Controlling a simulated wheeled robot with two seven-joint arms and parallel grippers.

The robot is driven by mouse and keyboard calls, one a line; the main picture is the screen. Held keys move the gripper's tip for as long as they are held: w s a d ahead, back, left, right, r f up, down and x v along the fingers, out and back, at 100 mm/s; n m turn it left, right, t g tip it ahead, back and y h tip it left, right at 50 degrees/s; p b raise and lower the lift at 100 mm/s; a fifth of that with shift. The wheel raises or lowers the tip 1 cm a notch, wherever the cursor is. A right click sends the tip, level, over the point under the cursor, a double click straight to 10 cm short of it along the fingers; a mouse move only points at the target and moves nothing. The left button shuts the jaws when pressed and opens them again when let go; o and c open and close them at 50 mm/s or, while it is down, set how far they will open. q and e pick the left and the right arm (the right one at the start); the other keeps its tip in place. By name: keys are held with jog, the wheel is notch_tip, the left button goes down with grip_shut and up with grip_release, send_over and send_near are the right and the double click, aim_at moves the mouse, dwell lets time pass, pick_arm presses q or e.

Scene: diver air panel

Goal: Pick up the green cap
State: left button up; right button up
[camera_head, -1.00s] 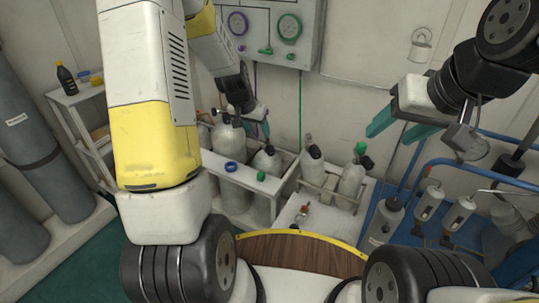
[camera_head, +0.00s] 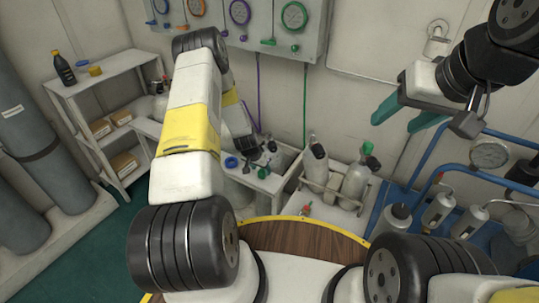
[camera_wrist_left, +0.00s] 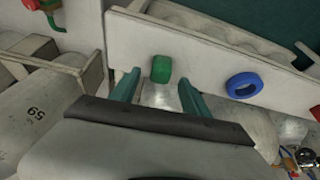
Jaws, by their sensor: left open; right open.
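The small green cap (camera_head: 263,173) rests on the white top of the rack (camera_head: 270,184). In the left wrist view the green cap (camera_wrist_left: 161,69) lies ahead of and between the fingertips of my left gripper (camera_wrist_left: 157,86), with visible gaps on both sides. My left gripper is open and empty; in the head view its wrist partly hides the fingers. My right gripper (camera_head: 402,117) is open and empty, raised at the right, away from the cap.
A blue ring (camera_wrist_left: 244,85) lies on the same rack top, beside the cap. A valve panel (camera_head: 265,25) hangs on the wall. A shelf (camera_head: 100,85) stands left, and blue pipes (camera_head: 424,160) run at right.

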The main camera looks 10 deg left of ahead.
aim_at(262, 171)
pick_arm(q)
jog(key=shift+x, duration=1.55)
grip_shut()
jog(key=shift+r, duration=0.1)
jog(key=shift+r, duration=0.55)
notch_tip(262, 171, up, 2)
jog(key=shift+r, duration=0.1)
jog(key=s+d+r, duration=0.1)
jog(key=s+d, duration=0.2)
jog(key=s, duration=1.3)
jog(key=shift+r, duration=0.3)
jog(key=shift+w, duration=0.15)
